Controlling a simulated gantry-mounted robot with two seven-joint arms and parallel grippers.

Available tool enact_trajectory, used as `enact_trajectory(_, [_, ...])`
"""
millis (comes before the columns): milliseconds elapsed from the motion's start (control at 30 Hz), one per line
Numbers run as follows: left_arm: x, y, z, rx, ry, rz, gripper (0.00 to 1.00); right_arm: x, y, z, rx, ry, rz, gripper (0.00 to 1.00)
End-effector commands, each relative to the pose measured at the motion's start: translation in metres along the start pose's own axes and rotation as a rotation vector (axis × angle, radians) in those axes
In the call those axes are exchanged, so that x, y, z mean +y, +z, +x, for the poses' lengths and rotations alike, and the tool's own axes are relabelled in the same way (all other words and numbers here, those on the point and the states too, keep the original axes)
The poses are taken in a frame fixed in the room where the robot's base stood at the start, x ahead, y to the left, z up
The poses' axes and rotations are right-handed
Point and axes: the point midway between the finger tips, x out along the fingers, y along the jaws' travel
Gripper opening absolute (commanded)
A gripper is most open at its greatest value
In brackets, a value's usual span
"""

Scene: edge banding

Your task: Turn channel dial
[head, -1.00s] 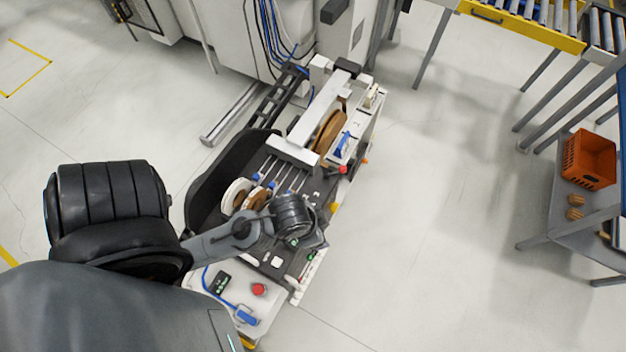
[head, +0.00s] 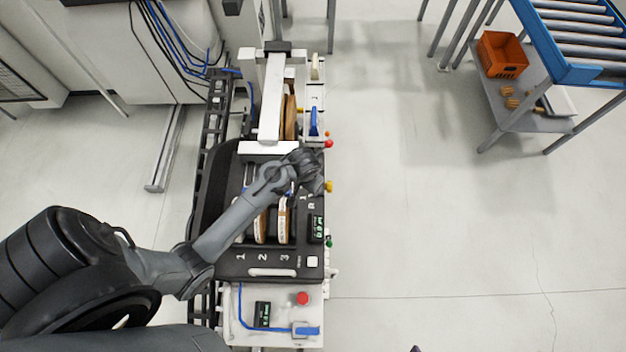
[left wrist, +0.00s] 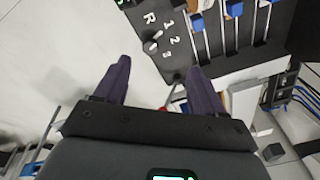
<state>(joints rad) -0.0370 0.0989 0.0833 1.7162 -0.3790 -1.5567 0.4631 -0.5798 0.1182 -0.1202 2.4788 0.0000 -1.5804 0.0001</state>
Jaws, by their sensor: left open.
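In the head view my left gripper (head: 318,183) is over the right edge of the edge-banding machine (head: 262,262). My wrist and gripper appear to hide the dial there. I cannot tell whether a finger touches it.
Tape rolls (head: 283,222) stand in numbered slots beside my forearm. A red button (head: 302,298) and a small display (head: 262,314) are on the front white panel. Clear floor (head: 420,230) lies right of the machine. An orange crate (head: 502,54) sits on a shelf at upper right.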

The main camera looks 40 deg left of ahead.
Motion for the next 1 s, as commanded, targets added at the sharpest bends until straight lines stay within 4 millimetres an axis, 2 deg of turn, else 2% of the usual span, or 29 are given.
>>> enact_trajectory(33, [-0.001, -0.013, 0.024, -0.018, 0.005, -0.032, 0.70, 0.001, 0.005, 0.016, 0.001, 0.003, -0.003, 0.57])
enact_trajectory(100, [-0.003, -0.029, 0.045, -0.046, 0.014, -0.078, 0.70, 0.001, 0.008, 0.027, 0.001, 0.006, -0.006, 0.57])
enact_trajectory(200, [-0.002, -0.046, 0.066, -0.084, 0.033, -0.133, 0.70, 0.001, 0.012, 0.038, 0.001, 0.008, -0.007, 0.57])
enact_trajectory(367, [0.002, -0.062, 0.083, -0.127, 0.059, -0.186, 0.70, 0.001, 0.015, 0.049, 0.002, 0.008, -0.007, 0.57])
enact_trajectory(667, [0.006, -0.065, 0.107, -0.147, 0.070, -0.208, 0.70, -0.001, 0.017, 0.055, 0.003, 0.003, -0.002, 0.57])
enact_trajectory(1000, [0.010, -0.058, 0.161, -0.148, 0.069, -0.208, 0.70, -0.003, 0.021, 0.069, 0.003, -0.002, 0.003, 0.57])
